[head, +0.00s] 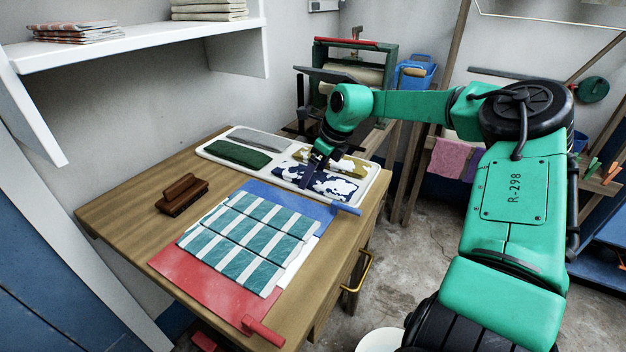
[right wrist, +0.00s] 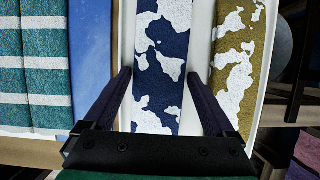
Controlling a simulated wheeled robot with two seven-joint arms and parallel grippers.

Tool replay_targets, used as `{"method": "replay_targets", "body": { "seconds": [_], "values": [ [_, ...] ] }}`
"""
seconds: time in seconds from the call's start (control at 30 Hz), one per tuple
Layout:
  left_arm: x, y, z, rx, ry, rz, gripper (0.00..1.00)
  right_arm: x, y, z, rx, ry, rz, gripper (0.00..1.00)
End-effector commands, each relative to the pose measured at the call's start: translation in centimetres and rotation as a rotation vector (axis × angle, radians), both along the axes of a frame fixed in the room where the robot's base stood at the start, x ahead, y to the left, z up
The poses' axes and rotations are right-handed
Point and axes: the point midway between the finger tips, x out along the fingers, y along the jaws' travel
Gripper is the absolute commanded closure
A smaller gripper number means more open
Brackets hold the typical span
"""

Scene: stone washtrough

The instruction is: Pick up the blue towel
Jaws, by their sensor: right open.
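The blue towel (head: 338,188) is folded, dark navy with white patches. It lies in the near right compartment of a white tray (head: 370,188) on the wooden table. It also shows in the right wrist view (right wrist: 163,45) as a long strip running away from me. My right gripper (head: 312,174) is over this towel, open and empty. In the right wrist view my two fingers (right wrist: 158,76) stand one on each side of the towel's width. I cannot tell whether they touch it. The part of the towel nearest the palm is hidden. My left gripper is out of view.
The tray also holds a mustard and white towel (head: 350,166), a green towel (head: 236,153) and a grey towel (head: 257,139). Teal striped cloths (head: 245,240) lie on red and blue boards left of the tray. A brush (head: 183,195) stands on otherwise clear wood (head: 125,218). A shelf (head: 140,42) overhangs the back left.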

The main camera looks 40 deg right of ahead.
Motion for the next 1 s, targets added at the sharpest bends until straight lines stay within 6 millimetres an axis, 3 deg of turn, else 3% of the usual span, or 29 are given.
{"method": "replay_targets", "body": {
  "seconds": [0.07, 0.2, 0.3, 0.67, 0.87, 1.0],
  "values": [
    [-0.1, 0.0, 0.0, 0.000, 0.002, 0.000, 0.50, 0.0, 0.0, 0.0, 0.000, 0.000, 0.000, 0.14],
    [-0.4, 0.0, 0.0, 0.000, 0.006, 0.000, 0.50, 0.0, 0.0, 0.1, 0.000, 0.000, 0.000, 0.67],
    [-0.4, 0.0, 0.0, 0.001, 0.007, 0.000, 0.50, 0.0, 0.0, 0.2, 0.000, -0.002, 0.000, 0.98],
    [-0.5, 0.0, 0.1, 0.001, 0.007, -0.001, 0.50, 0.1, 0.0, 1.3, -0.002, -0.006, 0.000, 0.98],
    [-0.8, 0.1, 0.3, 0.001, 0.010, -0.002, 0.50, 0.1, -0.1, 5.8, -0.005, -0.009, -0.001, 0.98],
    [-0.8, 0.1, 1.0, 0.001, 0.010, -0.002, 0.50, 0.1, -0.1, 11.1, -0.005, -0.006, -0.003, 0.98]
  ]
}}
